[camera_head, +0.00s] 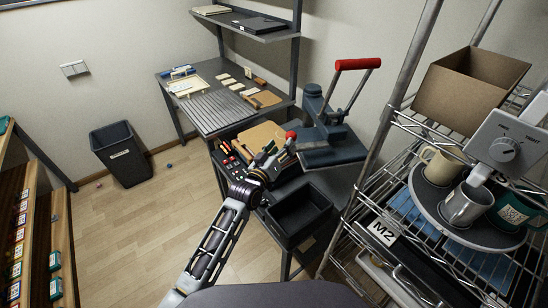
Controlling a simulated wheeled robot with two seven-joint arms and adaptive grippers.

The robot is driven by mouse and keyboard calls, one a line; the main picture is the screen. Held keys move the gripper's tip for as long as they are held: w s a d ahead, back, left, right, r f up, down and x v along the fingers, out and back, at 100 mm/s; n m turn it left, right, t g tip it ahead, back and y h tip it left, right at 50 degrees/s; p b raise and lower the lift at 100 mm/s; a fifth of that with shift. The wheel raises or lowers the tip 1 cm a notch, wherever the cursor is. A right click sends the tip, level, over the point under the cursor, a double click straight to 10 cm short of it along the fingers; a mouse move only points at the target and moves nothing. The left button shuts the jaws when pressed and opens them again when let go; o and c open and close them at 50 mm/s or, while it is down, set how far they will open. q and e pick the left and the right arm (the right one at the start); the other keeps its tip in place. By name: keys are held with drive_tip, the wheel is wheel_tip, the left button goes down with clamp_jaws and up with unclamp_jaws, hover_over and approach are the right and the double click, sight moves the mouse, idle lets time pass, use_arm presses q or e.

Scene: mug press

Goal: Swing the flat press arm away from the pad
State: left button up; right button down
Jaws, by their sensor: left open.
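The flat press (318,118) is a dark blue-grey machine on the dark table in the middle of the view. Its long lever has a red grip (358,64) and stands raised, leaning up and right. A flat dark plate (333,154) juts out at its front. A tan board (261,136) lies left of the press; I cannot tell whether it is the pad. A red knob (291,135) shows just beyond my left gripper (279,152). My left gripper is open, close to the knob and partly covering the press's left side; contact is unclear. My right gripper is out of view.
A black open bin (299,215) stands in front of the press. A control panel (232,161) with buttons lies left of my gripper. A wire rack at right bears a round tray (427,200) with mugs and a dial box (505,148). Floor at left is mostly clear.

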use_arm(q)
drive_tip(key=shift+v, duration=2.45)
